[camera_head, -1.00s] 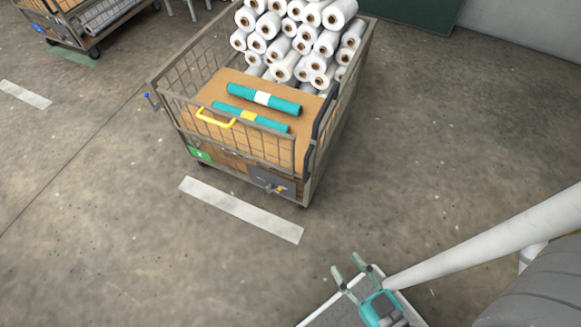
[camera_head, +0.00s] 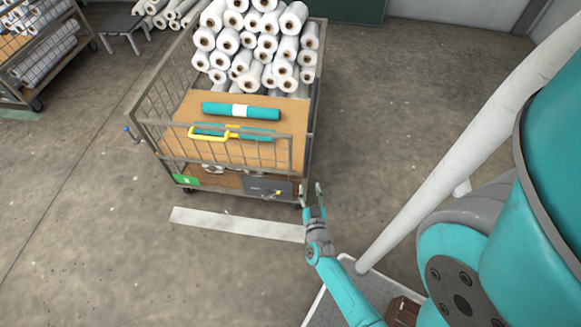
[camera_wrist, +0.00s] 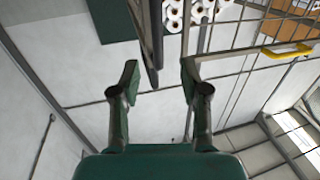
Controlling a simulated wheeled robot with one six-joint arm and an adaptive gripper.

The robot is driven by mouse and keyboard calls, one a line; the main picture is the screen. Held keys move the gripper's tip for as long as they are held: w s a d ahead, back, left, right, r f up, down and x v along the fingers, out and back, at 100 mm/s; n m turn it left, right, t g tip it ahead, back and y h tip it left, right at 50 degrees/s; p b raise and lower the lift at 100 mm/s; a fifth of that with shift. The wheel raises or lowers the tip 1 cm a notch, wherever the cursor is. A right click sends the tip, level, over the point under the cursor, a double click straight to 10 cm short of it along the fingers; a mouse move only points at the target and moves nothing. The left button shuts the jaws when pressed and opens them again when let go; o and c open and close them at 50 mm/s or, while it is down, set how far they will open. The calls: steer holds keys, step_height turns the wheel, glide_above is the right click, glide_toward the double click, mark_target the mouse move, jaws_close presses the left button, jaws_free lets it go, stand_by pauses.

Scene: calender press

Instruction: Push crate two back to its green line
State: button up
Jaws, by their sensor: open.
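A wheeled wire crate (camera_head: 303,150) stands in the middle of the head view. It has a yellow handle (camera_head: 205,135) and a green label (camera_head: 186,180) too small to read, so I cannot tell if it is crate two. My gripper (camera_head: 313,194) is open near its front right corner; contact is unclear. In the wrist view my gripper (camera_wrist: 158,85) has its fingers apart, with a dark upright bar (camera_wrist: 152,45) beyond and between them. The crate's mesh (camera_wrist: 248,35) fills the upper right. A green floor strip (camera_head: 18,114) shows at far left.
A white floor strip (camera_head: 235,224) lies just in front of the crate. White rolls (camera_head: 255,45) and teal rolls (camera_head: 240,111) are in the crate. Another loaded cart (camera_head: 50,60) and a grey stool (camera_head: 122,25) stand at upper left. The floor to the crate's right is open.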

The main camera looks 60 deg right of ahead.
mark_target(306, 164)
steer(key=shift+m+g+h, duration=0.3)
steer(key=shift+g, duration=0.1)
steer(key=x, duration=1.2)
steer(key=shift+w+d+f, duration=0.25)
steer(key=shift+w+f, duration=0.05)
steer(key=shift+w, duration=0.05)
jaws_close()
